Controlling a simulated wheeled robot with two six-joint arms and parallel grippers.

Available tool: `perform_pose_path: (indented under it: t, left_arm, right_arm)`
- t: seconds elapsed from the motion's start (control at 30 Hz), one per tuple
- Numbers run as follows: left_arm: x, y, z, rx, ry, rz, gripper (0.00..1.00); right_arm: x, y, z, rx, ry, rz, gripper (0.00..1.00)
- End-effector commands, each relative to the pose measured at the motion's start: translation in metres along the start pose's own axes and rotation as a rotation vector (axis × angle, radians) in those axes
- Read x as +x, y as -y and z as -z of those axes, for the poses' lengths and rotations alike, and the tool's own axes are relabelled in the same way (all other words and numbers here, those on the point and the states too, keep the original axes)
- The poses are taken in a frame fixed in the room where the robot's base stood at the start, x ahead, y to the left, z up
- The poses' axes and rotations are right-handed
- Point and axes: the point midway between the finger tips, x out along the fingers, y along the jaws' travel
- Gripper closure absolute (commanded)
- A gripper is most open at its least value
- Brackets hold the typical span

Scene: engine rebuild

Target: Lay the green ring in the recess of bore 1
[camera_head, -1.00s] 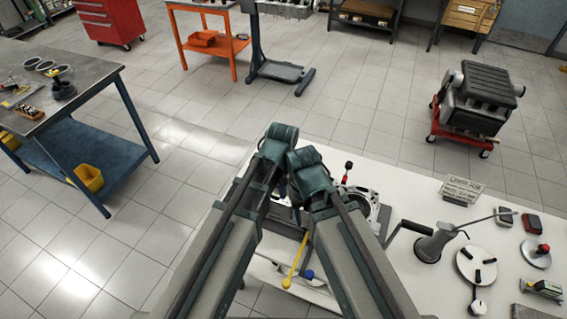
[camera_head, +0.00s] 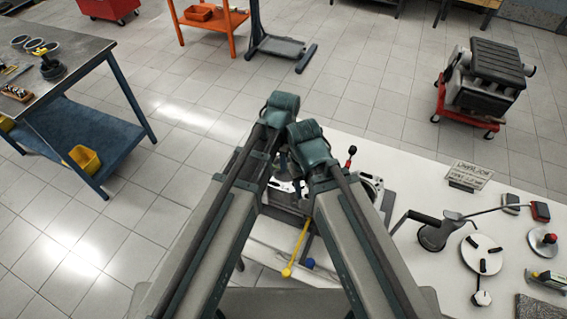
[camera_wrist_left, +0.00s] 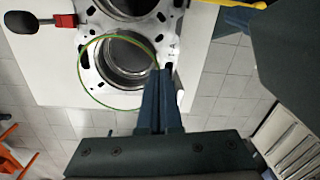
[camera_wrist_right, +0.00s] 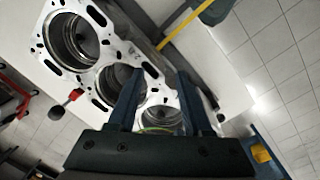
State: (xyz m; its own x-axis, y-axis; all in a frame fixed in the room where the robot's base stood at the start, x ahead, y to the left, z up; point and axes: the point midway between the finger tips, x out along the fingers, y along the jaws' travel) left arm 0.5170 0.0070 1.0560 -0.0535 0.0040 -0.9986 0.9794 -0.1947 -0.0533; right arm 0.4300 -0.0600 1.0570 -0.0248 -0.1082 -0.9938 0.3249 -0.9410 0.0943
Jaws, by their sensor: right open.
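The thin green ring (camera_wrist_left: 84,92) hangs tilted over the end bore (camera_wrist_left: 128,62) of the engine block in the left wrist view; it is not level with the bore rim. My left gripper (camera_wrist_left: 161,72) has its fingers together at the ring's edge, holding it. Whether the ring touches the block is unclear. In the right wrist view the engine block (camera_wrist_right: 97,52) shows several bores in a row. A green arc of the ring (camera_wrist_right: 158,130) shows low between the fingers of my right gripper (camera_wrist_right: 160,72), which is open and empty. My arms hide most of the block in the head view.
The white bench also carries a crank-handled tool (camera_head: 433,232), a round plate (camera_head: 481,253) and a sign (camera_head: 468,176). Open floor lies beyond the bench.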

Motion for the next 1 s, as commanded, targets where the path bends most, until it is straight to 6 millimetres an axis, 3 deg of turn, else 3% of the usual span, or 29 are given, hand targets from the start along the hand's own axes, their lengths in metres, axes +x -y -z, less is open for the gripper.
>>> perform_pose_path:
  t: [0.03, 0.4, 1.0]
  left_arm:
    - [0.011, -0.004, 0.0, 0.0, 0.001, 0.018, 1.0]
    - [0.04, -0.005, 0.001, 0.0, 0.005, 0.097, 1.0]
    - [0.049, -0.006, 0.001, 0.0, 0.005, 0.096, 1.0]
  right_arm:
    - [0.011, 0.001, 0.001, -0.001, 0.0, 0.0, 0.5]
    - [0.042, 0.004, 0.003, -0.003, 0.0, -0.001, 0.5]
    - [0.051, 0.005, 0.003, -0.002, 0.0, -0.001, 0.5]
